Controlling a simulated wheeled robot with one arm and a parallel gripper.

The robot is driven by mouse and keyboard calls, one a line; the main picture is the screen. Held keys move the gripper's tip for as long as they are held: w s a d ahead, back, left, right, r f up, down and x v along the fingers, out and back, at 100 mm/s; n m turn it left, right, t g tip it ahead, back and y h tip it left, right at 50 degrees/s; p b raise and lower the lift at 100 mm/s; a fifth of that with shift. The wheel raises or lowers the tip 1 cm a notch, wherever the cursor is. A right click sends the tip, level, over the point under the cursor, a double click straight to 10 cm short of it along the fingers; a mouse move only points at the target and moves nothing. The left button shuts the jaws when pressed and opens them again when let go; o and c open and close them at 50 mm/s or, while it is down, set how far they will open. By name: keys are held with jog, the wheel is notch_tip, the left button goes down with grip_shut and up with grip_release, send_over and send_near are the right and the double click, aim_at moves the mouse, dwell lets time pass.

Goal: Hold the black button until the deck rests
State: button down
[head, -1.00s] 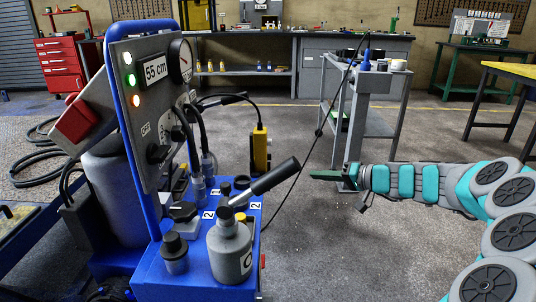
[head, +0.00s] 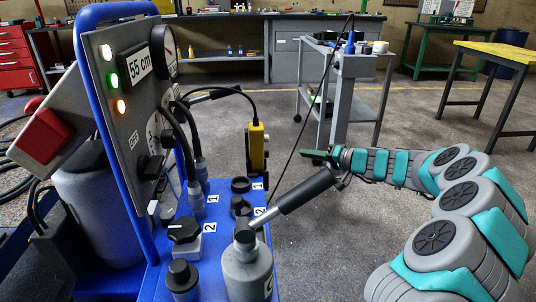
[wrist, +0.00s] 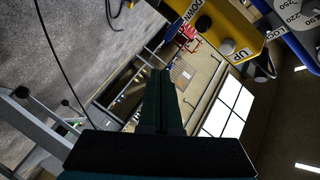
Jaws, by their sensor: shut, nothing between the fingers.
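The yellow pendant (head: 256,147) hangs on a black cable to the right of the blue console. In the wrist view the pendant (wrist: 232,20) fills the upper right, with a black button (wrist: 203,23) by the DOWN label and a pale button (wrist: 227,47) by the UP label. My gripper (head: 308,155) is shut and empty, to the right of the pendant in the head view with a gap between. Its closed fingers (wrist: 163,85) point up the wrist view, below and left of the buttons, not touching them. The display (head: 140,65) reads 55 cm. I cannot make out the deck.
The blue console (head: 205,225) stands close at left, with knobs, cables and a grey bottle-shaped jack (head: 248,270). Its black-gripped lever (head: 305,192) reaches out below my gripper. A grey trolley (head: 335,95) stands behind.

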aim_at(267, 154)
jog(key=a+b, duration=0.1)
jog(key=a, duration=0.7)
jog(key=shift+b, duration=0.4)
jog(key=shift+a, duration=0.1)
jog(key=shift+a, duration=0.1)
dwell(1.5)
jog(key=shift+a+b, duration=0.3)
jog(key=shift+b, duration=0.35)
